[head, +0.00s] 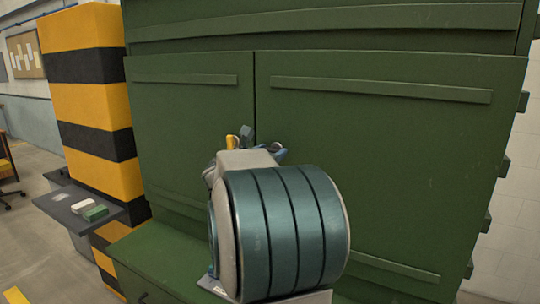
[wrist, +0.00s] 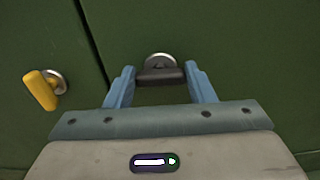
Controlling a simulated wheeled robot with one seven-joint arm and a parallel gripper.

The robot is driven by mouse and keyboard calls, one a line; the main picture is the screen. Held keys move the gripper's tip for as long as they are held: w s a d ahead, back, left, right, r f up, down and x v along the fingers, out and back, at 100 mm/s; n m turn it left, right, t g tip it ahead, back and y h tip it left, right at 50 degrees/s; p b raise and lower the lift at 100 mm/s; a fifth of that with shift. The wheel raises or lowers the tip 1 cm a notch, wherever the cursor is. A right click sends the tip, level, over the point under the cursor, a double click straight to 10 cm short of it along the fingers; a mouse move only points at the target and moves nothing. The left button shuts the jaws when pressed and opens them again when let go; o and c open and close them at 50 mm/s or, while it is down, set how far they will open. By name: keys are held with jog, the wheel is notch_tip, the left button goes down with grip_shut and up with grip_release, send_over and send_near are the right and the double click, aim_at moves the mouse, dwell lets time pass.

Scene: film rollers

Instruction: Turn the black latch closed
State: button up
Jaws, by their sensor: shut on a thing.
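A yellow latch (wrist: 41,90) with a silver base is on the left door, close to my left finger; it also shows in the head view (head: 232,142). A striped yellow and black pillar (head: 85,77) and a small dark shelf (head: 75,205) stand to the left.

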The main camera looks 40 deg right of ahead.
jog(key=shift+s+f+m+b, duration=0.1)
jog(key=shift+f+m+b, duration=0.05)
jog(key=shift+m+b, duration=4.7)
jog(key=shift+s+f+m+b, duration=0.1)
jog(key=shift+m+b, duration=3.45)
jog(key=shift+b, duration=2.5)
jog(key=o, duration=1)
